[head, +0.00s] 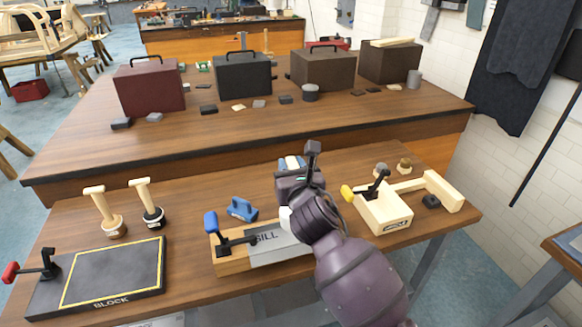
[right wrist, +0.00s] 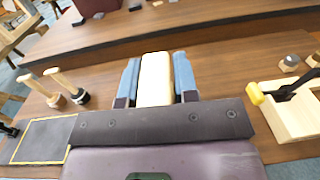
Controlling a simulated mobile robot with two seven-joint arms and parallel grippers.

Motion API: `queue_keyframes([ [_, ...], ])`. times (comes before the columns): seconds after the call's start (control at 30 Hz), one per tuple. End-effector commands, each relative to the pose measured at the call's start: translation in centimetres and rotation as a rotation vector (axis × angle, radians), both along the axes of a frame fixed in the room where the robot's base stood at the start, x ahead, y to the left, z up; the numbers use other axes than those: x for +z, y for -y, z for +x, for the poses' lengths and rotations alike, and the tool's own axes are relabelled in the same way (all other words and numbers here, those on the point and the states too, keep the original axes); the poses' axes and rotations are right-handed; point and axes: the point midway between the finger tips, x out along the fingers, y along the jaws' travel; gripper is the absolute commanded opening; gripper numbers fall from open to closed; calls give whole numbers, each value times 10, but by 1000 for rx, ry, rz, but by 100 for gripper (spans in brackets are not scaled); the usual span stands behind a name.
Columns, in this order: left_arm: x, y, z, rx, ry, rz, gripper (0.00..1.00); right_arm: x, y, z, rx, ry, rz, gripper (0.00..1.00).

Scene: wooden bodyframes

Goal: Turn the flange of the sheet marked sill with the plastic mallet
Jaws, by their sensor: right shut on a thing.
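The grey sheet marked SILL (head: 268,238) lies on a wooden block (head: 232,262) at the front of the near bench. A blue-handled toggle clamp (head: 222,236) stands at its left end. My right arm covers the sheet's right part. My right gripper (head: 291,162) is beyond the sheet, its blue fingers shut on a pale cream piece (right wrist: 156,80). I cannot tell from what shows whether this piece belongs to the plastic mallet. A small white part (head: 285,219) shows beside my wrist, over the sheet. My left gripper is not in view.
Two pale T-topped tools (head: 107,212) (head: 148,203) stand behind a black block board (head: 95,280). A blue piece (head: 242,209) lies behind the sheet. A wooden block with a yellow-handled clamp (head: 384,212) and a wooden mallet-shaped piece (head: 443,191) are at right. Toolboxes (head: 150,88) stand on the far bench.

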Motion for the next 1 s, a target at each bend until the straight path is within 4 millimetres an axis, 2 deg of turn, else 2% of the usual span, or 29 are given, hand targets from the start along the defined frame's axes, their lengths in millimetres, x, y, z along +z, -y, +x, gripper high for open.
queue_keyframes([
  [0.07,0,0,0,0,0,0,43,0,0,0,0,1,0,0],
  [0.17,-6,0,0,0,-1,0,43,-9,0,0,0,1,-2,0],
  [0.57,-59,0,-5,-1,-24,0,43,-98,0,0,0,-6,-2,0],
  [0.77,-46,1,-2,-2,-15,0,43,-82,0,0,0,3,-1,0],
  [1.0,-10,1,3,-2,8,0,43,-54,0,0,0,3,-1,0],
])
